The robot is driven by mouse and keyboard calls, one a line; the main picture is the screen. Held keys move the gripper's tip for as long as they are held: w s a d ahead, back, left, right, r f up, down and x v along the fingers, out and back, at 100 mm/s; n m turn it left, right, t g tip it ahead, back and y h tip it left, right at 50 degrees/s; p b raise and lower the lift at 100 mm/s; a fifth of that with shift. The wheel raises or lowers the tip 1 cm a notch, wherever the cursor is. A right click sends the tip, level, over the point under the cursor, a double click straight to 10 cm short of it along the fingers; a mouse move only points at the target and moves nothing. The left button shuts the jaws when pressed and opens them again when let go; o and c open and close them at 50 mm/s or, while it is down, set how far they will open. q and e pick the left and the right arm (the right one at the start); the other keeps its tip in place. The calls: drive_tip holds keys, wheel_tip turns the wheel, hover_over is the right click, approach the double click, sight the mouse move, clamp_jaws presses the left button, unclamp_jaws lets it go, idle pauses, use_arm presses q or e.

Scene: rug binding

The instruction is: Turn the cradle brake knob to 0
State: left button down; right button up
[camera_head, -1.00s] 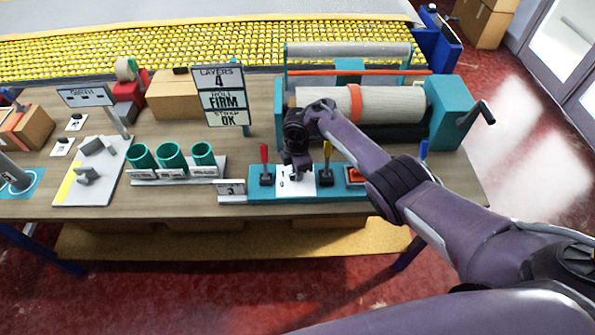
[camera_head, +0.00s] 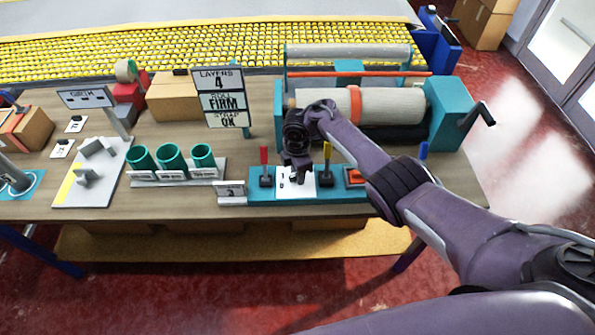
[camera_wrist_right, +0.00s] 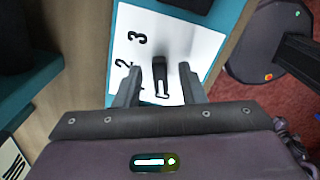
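The brake knob (camera_wrist_right: 160,78) is a black bar on a white dial plate (camera_wrist_right: 180,42) in the right wrist view. Printed digits, a 3 among them, run along the plate's left side. I cannot tell which mark the knob points to. My right gripper (camera_wrist_right: 160,84) is open, with one dark finger on each side of the knob; contact is unclear. In the head view my right gripper (camera_head: 297,178) is over the white plate (camera_head: 296,190) on the teal control strip and hides the knob. My left gripper is not in view.
A red-handled lever (camera_head: 265,168) and a yellow-handled lever (camera_head: 326,165) stand close on either side of my right gripper. An orange-framed control (camera_head: 354,176) lies further right. The roller cradle (camera_head: 400,103) is behind. Teal cups (camera_head: 172,157) stand to the left.

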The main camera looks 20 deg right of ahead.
wheel_tip(320, 180, up, 8)
drive_tip(key=shift+f+p, duration=0.2)
drive_tip(key=shift+p, duration=0.5)
